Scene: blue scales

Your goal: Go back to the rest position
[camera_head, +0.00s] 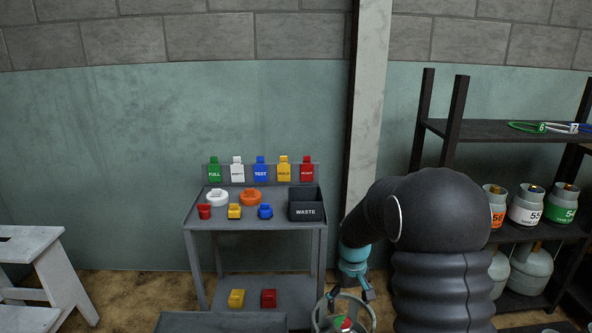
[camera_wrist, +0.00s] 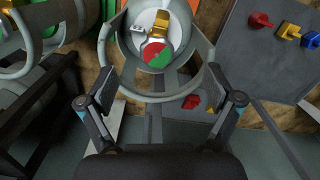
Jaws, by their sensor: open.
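My gripper (camera_head: 360,290) hangs low in the head view, at the end of my dark arm and right of the grey cart. The wrist view shows the cylinder's round collar (camera_wrist: 203,82), a brass-coloured valve (camera_wrist: 160,25) and a red and green disc (camera_wrist: 158,55) ahead of the fingers. I cannot tell whether the fingers touch the collar.
A grey cart (camera_head: 255,226) holds coloured caps, tags and a black waste bin (camera_head: 305,205). A dark shelf rack (camera_head: 500,129) with several gas cylinders stands right. A white step stool (camera_head: 40,265) stands left. A concrete pillar (camera_head: 368,110) rises behind my arm.

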